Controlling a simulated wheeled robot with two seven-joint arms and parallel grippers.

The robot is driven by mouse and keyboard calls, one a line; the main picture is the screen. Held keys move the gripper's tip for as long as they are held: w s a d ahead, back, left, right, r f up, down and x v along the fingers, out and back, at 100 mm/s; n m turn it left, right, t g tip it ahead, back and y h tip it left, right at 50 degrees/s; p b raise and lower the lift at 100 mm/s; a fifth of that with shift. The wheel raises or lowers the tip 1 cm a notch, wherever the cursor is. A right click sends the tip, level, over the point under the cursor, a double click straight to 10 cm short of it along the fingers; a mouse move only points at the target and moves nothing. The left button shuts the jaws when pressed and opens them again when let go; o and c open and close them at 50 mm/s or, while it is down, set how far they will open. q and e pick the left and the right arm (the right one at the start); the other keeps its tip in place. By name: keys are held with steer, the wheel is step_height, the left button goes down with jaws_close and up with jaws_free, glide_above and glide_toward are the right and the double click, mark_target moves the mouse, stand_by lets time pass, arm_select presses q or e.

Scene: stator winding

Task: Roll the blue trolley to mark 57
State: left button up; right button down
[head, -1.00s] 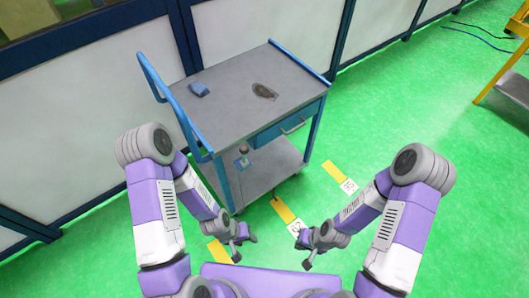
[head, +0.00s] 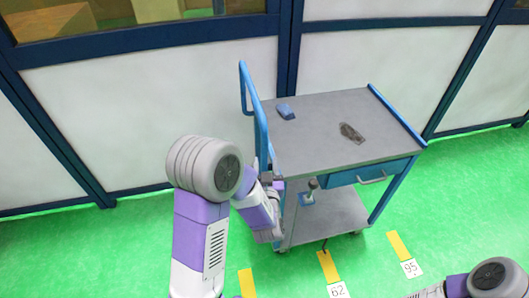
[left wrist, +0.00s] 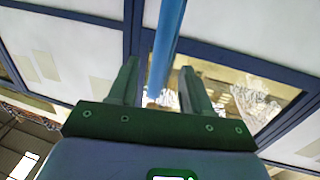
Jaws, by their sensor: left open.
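The blue trolley (head: 318,134) stands on the green floor by the wall, with a grey top, a drawer and a lower shelf. Its blue push handle (head: 244,88) rises at its left end. My left gripper (head: 275,178) is at that end, low by the handle side, partly hidden by my own arm. In the left wrist view a blue bar (left wrist: 168,40) runs up between the open fingers of the left gripper (left wrist: 160,88). I cannot tell if they touch it. My right gripper is out of view. No mark reading 57 is legible.
Yellow floor strips lie in front of the trolley. One has a card reading 62 (head: 338,291), another a card reading 95 (head: 411,268). A third strip (head: 247,282) shows no card. A blue item (head: 286,111) and a dark item (head: 351,133) lie on the trolley top.

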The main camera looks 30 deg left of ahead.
mark_target(265, 150)
arm_select(q)
steer(key=shift+w+a+r, duration=0.2)
steer(key=shift+a+r, duration=0.05)
steer(key=x, duration=0.7)
jaws_close()
